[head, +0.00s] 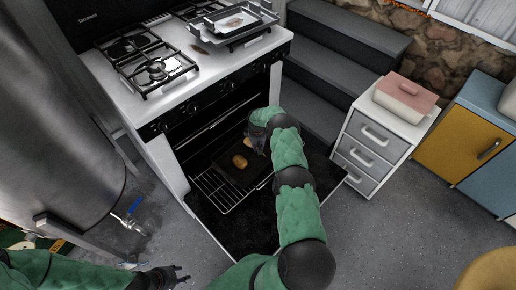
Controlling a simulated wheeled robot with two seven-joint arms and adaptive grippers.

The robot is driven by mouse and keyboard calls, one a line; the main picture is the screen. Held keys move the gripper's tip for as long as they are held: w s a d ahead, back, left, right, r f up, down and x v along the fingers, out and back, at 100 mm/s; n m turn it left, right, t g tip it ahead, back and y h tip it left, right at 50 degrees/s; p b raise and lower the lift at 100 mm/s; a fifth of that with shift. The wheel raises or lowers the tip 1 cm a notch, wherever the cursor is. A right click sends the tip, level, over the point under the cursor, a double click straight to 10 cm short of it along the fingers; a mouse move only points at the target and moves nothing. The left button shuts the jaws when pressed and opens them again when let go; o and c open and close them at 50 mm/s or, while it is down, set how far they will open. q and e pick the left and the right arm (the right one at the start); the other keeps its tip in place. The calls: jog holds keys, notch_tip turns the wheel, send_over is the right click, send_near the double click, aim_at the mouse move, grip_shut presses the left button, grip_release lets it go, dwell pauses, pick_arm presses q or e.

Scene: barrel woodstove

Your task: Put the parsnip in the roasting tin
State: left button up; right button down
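A dark roasting tin (226,176) sits on the pulled-out rack inside the open oven. A rounded tan-brown item (240,161) lies in it; it looks more like a potato than a parsnip. My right arm reaches from the bottom into the oven, and its gripper (262,145) is at the tin's far right side. The arm and wrist hide most of its fingers, so I cannot tell whether they hold anything. I cannot clearly make out a parsnip. My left gripper (178,277) is at the lower left over the floor, its fingers apart and empty.
The oven door (250,222) hangs open below the wire rack (214,188). A metal barrel (60,130) stands left, steps (345,70) and a white drawer unit (372,145) right.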

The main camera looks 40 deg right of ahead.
jog(key=shift+f, duration=0.1)
jog(key=c, duration=1.1)
grip_release()
jog(key=r+p, duration=0.1)
jog(key=r, duration=0.3)
jog(key=r+p, duration=0.2)
jog(key=r, duration=0.2)
jog(key=r+p, duration=0.1)
jog(key=r, duration=0.3)
jog(key=shift+a+r+p, duration=0.15)
jog(key=shift+a+p, duration=0.15)
